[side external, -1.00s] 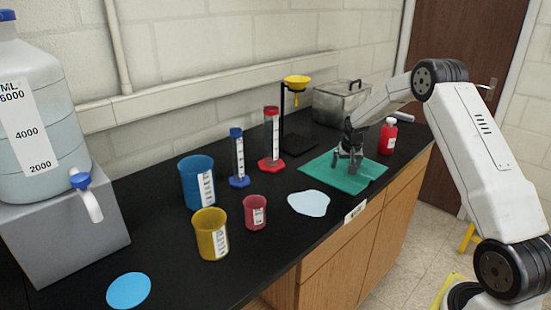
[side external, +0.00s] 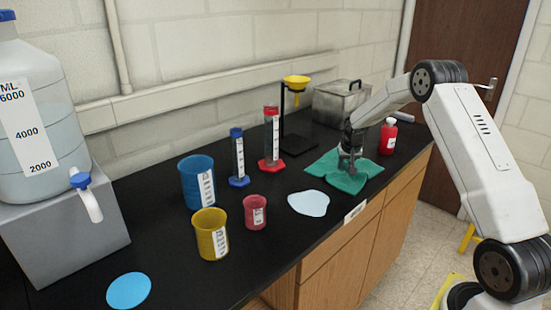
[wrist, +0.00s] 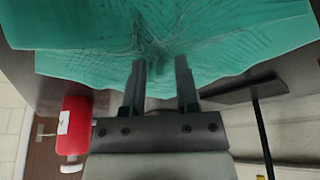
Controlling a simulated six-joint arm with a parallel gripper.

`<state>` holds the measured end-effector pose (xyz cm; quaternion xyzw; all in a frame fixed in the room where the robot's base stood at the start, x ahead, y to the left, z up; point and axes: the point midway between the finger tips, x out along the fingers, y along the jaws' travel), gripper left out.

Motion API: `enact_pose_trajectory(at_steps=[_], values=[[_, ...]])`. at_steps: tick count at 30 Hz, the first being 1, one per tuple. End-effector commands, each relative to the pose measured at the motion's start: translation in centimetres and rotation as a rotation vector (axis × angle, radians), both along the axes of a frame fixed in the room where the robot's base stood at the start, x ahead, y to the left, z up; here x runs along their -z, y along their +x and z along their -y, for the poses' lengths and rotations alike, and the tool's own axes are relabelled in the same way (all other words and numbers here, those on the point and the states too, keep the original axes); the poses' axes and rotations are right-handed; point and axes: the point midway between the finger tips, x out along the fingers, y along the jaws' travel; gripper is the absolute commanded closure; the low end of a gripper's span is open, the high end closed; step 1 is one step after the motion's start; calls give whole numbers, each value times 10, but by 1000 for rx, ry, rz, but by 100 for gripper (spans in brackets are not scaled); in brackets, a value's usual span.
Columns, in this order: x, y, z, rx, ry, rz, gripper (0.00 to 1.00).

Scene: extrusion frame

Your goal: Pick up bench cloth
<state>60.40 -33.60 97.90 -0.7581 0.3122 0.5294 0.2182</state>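The bench cloth (side external: 321,169) is a green sheet on the black bench, towards its right end. It is wrinkled and drawn in around my gripper (side external: 349,173), which points down onto its middle. In the wrist view, the cloth (wrist: 70,32) fills the top, with folds running in towards my gripper (wrist: 160,60). The fingers are drawn together on a bunched fold, with a gap still showing between them. The exact contact at the fingertips is partly hidden by folds. The cloth's outer parts still lie on the bench.
A red bottle (side external: 388,137) stands close to the cloth's right; a black funnel stand (side external: 298,143) and metal box (side external: 338,105) stand behind. A pale spill-like patch (side external: 309,203) lies left of it. Cylinders and beakers (side external: 197,184) stand farther left. The bench's front edge is near.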

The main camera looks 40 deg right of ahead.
Motion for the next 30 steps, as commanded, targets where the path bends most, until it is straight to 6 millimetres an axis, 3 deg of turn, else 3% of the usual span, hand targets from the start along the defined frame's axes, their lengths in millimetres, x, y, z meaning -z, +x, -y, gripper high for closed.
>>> enact_pose_trajectory(at_steps=[1,6,20,30], values=[[1,-1,-1,0,2,-4,73],[2,-1,-1,0,2,-4,100],[-4,-1,-1,0,2,-4,100],[-49,0,0,0,-1,1,100]])
